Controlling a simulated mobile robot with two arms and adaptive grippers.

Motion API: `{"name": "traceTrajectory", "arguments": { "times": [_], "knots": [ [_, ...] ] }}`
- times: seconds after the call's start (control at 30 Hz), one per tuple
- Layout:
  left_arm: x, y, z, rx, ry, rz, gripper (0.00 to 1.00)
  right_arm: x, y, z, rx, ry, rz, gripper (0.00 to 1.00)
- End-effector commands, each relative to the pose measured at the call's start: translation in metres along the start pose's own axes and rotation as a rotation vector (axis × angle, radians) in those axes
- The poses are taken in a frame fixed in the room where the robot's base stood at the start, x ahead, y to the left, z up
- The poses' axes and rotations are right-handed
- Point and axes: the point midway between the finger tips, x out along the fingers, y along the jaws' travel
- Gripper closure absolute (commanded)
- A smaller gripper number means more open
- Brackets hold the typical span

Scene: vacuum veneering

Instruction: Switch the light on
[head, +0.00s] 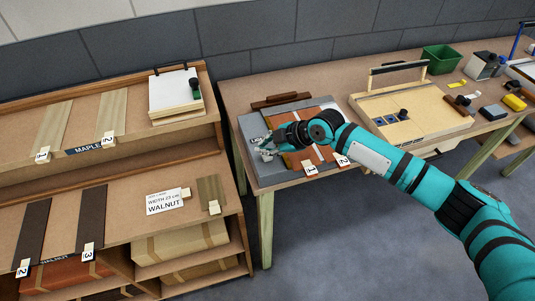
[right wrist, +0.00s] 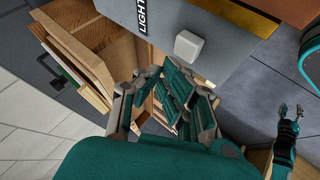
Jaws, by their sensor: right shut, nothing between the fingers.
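The light switch (right wrist: 188,45) is a small pale grey block on a grey panel (right wrist: 225,55), beside a dark label reading LIGHT (right wrist: 142,14) in the right wrist view. My right gripper (right wrist: 174,88) is shut and empty, with its fingers close to the panel edge and the switch. I cannot tell whether they touch the switch. In the head view the right gripper (head: 266,149) is over the left end of the grey board (head: 250,122), beside a label, and the switch cannot be made out. My left gripper (right wrist: 290,113) is small at the right of the wrist view; its opening is unclear.
The grey board holds brown veneer strips (head: 308,125) with number tags. A wooden frame with a handle (head: 400,68) and a green bin (head: 440,60) stand farther right on the bench. A shelf unit (head: 130,218) with veneers stands at the left, with a gap between it and the bench.

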Motion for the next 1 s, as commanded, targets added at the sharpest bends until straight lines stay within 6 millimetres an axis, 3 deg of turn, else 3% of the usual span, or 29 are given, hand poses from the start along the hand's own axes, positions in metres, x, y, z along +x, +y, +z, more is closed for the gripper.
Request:
{"name": "traceTrajectory", "arguments": {
  "times": [1.0],
  "knots": [
    [0.0084,0.0000,0.0009,0.000,0.000,0.000,0.60,0.0059,-0.0044,0.0043,0.000,0.000,0.000,1.00]
  ]
}}
